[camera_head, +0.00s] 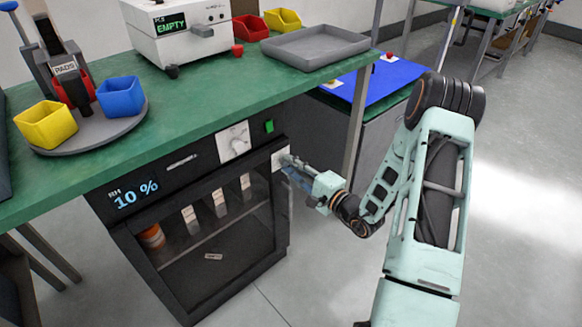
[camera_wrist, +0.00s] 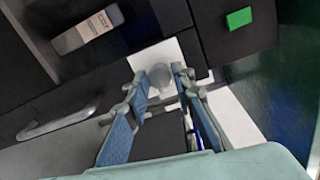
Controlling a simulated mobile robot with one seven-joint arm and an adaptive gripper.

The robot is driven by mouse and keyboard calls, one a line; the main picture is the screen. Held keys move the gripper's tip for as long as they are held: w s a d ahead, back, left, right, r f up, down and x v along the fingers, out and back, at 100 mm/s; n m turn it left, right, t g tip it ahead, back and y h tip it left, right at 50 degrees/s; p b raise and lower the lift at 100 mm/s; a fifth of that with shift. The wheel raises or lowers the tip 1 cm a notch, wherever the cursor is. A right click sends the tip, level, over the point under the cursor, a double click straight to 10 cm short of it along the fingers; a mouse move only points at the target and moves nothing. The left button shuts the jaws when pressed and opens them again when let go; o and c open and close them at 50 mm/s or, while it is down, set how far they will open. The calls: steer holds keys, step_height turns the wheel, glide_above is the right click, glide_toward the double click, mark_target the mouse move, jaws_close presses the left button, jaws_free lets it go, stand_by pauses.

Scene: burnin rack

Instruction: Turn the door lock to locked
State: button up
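The door lock is a round grey knob (camera_wrist: 161,75) on a white plate (camera_head: 279,159) at the upper right corner of the dark cabinet's glass door (camera_head: 215,240). The door looks closed. My gripper (camera_head: 288,162) is at the lock, and its tips hide most of the knob in the head view. In the wrist view, the two blue-sided fingers (camera_wrist: 162,82) are apart, one on each side of the knob. I cannot tell whether they touch it. The knob's turn marks are too small to read.
A white dial plate (camera_head: 234,142) and a green lamp (camera_head: 269,126) sit on the cabinet panel above the door. The green bench top (camera_head: 190,115) overhangs the cabinet. A pale bench leg (camera_head: 361,115) stands close behind my gripper. The floor to the right is clear.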

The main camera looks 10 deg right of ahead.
steer(key=o, duration=0.3)
steer(key=v, duration=1.2)
